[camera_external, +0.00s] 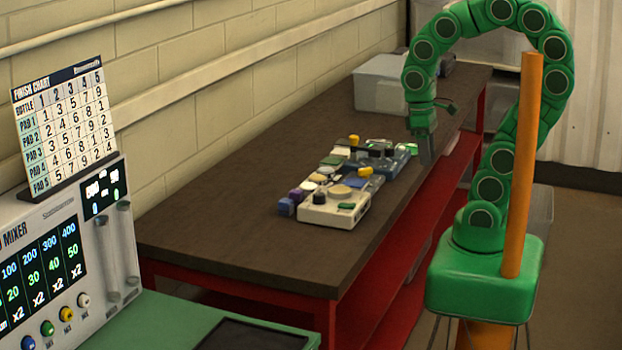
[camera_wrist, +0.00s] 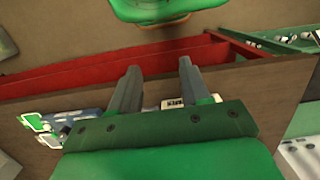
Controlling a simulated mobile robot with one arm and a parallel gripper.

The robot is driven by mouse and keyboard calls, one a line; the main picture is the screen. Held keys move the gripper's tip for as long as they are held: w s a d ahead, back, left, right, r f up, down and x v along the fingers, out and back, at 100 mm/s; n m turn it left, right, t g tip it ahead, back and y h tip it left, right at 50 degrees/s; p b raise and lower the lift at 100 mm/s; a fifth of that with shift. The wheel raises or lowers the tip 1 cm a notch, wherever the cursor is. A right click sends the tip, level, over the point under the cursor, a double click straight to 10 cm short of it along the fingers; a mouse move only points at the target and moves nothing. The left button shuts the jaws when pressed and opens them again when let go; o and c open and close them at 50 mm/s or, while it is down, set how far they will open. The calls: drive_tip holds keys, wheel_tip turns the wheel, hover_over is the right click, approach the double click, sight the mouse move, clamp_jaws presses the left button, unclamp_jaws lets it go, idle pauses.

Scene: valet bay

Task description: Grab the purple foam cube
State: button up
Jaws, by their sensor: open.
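A small purple cube (camera_external: 296,195) sits on the dark tabletop at the near left end of a row of small items. A blue cube (camera_external: 286,206) is right beside it, and the cream tray (camera_external: 335,214) is to its right. My gripper (camera_external: 427,150) hangs fingers-down by the table's right edge, beyond and to the right of the purple cube and well apart from it. In the wrist view my gripper (camera_wrist: 157,70) shows two grey fingers spread apart with nothing between them. I cannot make out the purple cube in the wrist view.
A blue-grey tray (camera_external: 389,170) with small items lies between the cream tray and my gripper. A pale bin (camera_external: 381,85) stands at the table's far end. The near tabletop (camera_external: 240,250) is clear. A mixer console (camera_external: 65,255) stands at the left.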

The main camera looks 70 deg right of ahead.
drive_tip(key=w+a+f+m+g+y, duration=0.1)
drive_tip(key=w+a+m+y, duration=0.3)
drive_tip(key=w, duration=0.5)
drive_tip(key=m+t+y, duration=0.2)
drive_tip(key=m+y, duration=0.4)
drive_tip(key=m, duration=0.5)
approach(297, 190)
drive_tip(key=s+a+r, duration=0.1)
drive_tip(key=s+a, duration=0.3)
drive_tip(key=s, duration=0.1)
drive_tip(key=s+a+r, duration=0.1)
drive_tip(key=s+a, duration=0.1)
drive_tip(key=s, duration=0.1)
drive_tip(key=shift+s+a+r, duration=0.1)
drive_tip(key=shift+s+r, duration=0.05)
drive_tip(key=shift+r, duration=0.15)
drive_tip(key=w+d+f+m+t, duration=0.1)
drive_tip(key=w+d, duration=0.1)
drive_tip(key=w+d+f+m+t+y, duration=0.1)
drive_tip(key=w+d+f+m, duration=0.1)
drive_tip(key=w+d+f+m+t+y, duration=0.1)
drive_tip(key=w+d+m, duration=0.1)
drive_tip(key=shift+d+f, duration=0.25)
drive_tip(key=shift+d, duration=0.05)
drive_tip(key=shift+x, duration=3.85)
drive_tip(key=shift+w+d+f, duration=0.1)
drive_tip(key=shift+w, duration=0.05)
clamp_jaws()
